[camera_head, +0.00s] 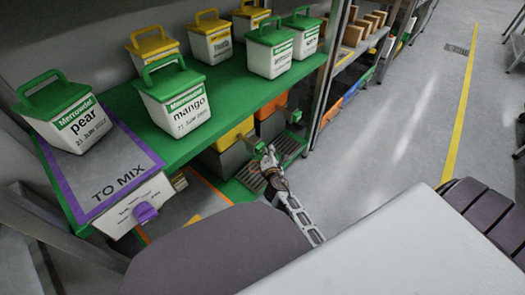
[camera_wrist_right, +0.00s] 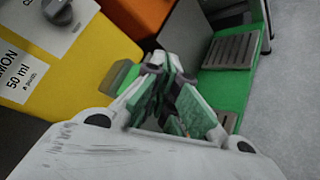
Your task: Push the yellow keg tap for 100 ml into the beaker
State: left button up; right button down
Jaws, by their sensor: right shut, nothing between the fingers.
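The yellow keg (camera_head: 232,134) sits under the green shelf in the head view. In the right wrist view the yellow keg (camera_wrist_right: 95,60) fills the left side, with a label reading 50 ml. A green tap piece (camera_wrist_right: 122,76) shows at its front, partly behind my finger. My right gripper (camera_head: 268,156) is in front of the keg, close to the green tap piece (camera_head: 256,144). The right wrist view shows the gripper (camera_wrist_right: 166,70) shut and empty; I cannot tell whether it touches the tap. I cannot make out a beaker. My left gripper is not in view.
An orange keg (camera_head: 272,120) stands behind the yellow one, with a green tap piece (camera_head: 294,115). Slotted drip trays (camera_wrist_right: 229,51) lie on a green base. The green shelf (camera_head: 225,100) above holds several lidded buckets. The floor (camera_head: 400,110) to the right is clear.

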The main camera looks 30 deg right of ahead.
jog(key=shift+w+a, duration=0.2)
jog(key=shift+w, duration=0.25)
dwell(0.8)
dwell(0.4)
jog(key=shift+s+d, duration=0.25)
jog(key=shift+s, duration=0.3)
jog(key=shift+s+d, duration=0.2)
jog(key=shift+s, duration=0.3)
jog(key=shift+s, duration=0.1)
jog(key=shift+s+d, duration=0.3)
jog(key=shift+s, duration=0.45)
jog(key=shift+s+d, duration=0.35)
jog(key=shift+s, duration=0.35)
jog(key=shift+s+d, duration=0.3)
jog(key=shift+s, duration=0.45)
jog(key=shift+w, duration=0.1)
dwell(1.6)
